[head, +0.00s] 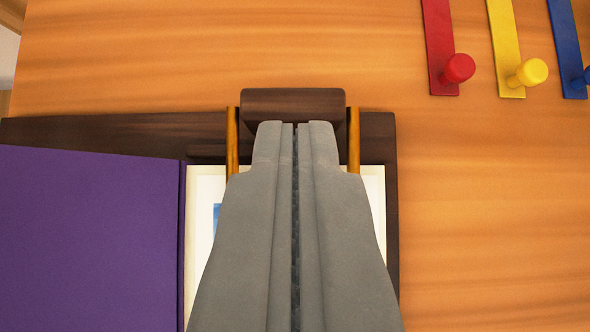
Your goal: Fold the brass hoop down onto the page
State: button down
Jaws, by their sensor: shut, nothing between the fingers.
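My gripper (295,128) is shut and empty, and fills the lower middle of the head view. Two brass side bars of the hoop (232,142) show on either side of my fingertips, beside a dark wooden block (293,102). The rest of the hoop is hidden behind my gripper, so its tilt and any contact with my fingers cannot be told. The cream page (374,200) lies beneath my gripper, with only its upper part and side edges showing. A bit of blue print shows at its left.
A purple cover (85,240) lies open left of the page, on a dark board (110,130). Red (440,50), yellow (505,45) and blue (566,45) strips with knobs are at the upper right. The wooden table (490,220) is clear at right.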

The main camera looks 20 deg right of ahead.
jog(key=s+f, duration=0.1)
jog(key=s+a+f, duration=0.1)
jog(key=s+f, duration=0.2)
jog(key=shift+s+a+f, duration=0.15)
jog(key=shift+a+f, duration=0.2)
jog(key=shift+a, duration=0.05)
jog(key=shift+s+a+f, duration=0.1)
jog(key=shift+s+f, duration=0.2)
jog(key=shift+f, duration=0.65)
jog(key=shift+s+a+f, duration=0.1)
jog(key=shift+s+f, duration=0.15)
jog(key=shift+f, duration=0.65)
jog(key=v, duration=1.7)
jog(key=shift+s+r, duration=0.1)
